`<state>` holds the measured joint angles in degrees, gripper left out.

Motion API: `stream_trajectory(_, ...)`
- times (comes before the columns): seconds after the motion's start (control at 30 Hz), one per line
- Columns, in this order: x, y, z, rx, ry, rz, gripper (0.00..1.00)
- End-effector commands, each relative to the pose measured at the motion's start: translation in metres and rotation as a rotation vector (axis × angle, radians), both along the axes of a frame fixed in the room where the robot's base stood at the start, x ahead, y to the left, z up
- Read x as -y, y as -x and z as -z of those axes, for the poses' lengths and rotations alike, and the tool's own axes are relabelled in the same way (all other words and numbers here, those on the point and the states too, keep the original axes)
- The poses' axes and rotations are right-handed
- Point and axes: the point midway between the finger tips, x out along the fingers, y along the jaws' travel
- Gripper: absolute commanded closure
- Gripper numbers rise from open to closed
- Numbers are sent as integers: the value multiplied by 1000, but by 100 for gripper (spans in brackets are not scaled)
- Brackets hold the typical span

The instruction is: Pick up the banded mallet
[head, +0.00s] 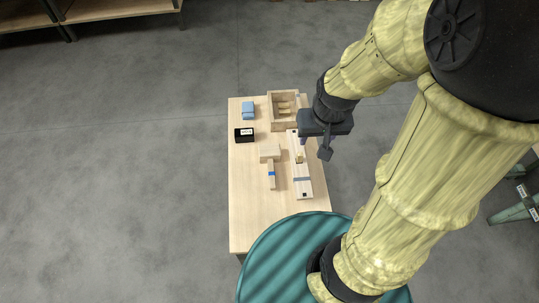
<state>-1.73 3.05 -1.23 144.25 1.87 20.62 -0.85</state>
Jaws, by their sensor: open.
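The mallet (271,157) lies on the wooden table, toward its middle. It has a light wooden block head at the far end and a handle with a blue band (271,173) pointing toward me. My gripper (314,150) is over the table's right side, to the right of the mallet and apart from it. It is open, and I see nothing held in it. It hides part of the table's right edge and part of the pale board below it.
A pale board (303,184) with dark marks lies right of the mallet. A wooden crate (272,111) holding small pieces stands at the back. A blue object (248,110) and a black box (239,135) sit at the left. The table's near left (250,215) is clear.

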Motion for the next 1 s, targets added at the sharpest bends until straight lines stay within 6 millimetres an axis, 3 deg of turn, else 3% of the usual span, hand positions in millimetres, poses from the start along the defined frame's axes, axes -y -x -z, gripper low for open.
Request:
stream_trajectory(0.17,-17,-39,36,-63,-25,7,53)
stream_trajectory(0.4,-48,-96,102,-147,-29,13,53)
stream_trajectory(0.6,-77,-133,163,-194,-5,1,53)
stream_trajectory(0.7,-86,-143,184,-206,7,-5,53)
stream_trajectory(0.8,-92,-148,194,-210,13,-9,53)
stream_trajectory(1.0,-93,-149,196,-211,14,-10,53)
